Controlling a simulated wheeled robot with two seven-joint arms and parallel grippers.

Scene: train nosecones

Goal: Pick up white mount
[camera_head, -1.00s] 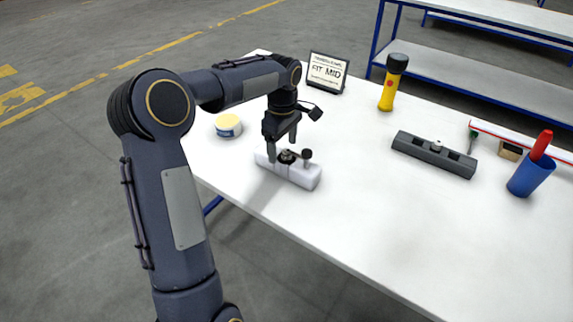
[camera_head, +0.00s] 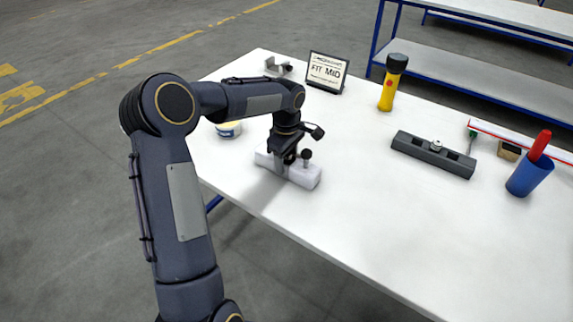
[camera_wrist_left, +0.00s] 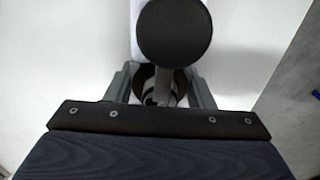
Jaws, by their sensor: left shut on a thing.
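The white mount (camera_head: 306,178) is a long pale block with a dark knob (camera_head: 306,154) on top, and it rests on the table near its left front edge. My left gripper (camera_head: 284,162) points down over its middle and is shut on it. In the left wrist view the fingers (camera_wrist_left: 160,90) sit either side of a dark ring and a metal part, with the round black knob (camera_wrist_left: 174,32) just beyond. A strip of the white block shows behind the knob. The grip's exact contact is partly hidden. My right gripper is out of view.
A tin (camera_head: 229,129) stands left of the mount. A sign (camera_head: 327,72), a metal bracket (camera_head: 278,66) and a yellow flashlight (camera_head: 392,84) stand at the back. A dark grey block (camera_head: 433,154) and a blue cup (camera_head: 529,177) are at right. The table's front middle is clear.

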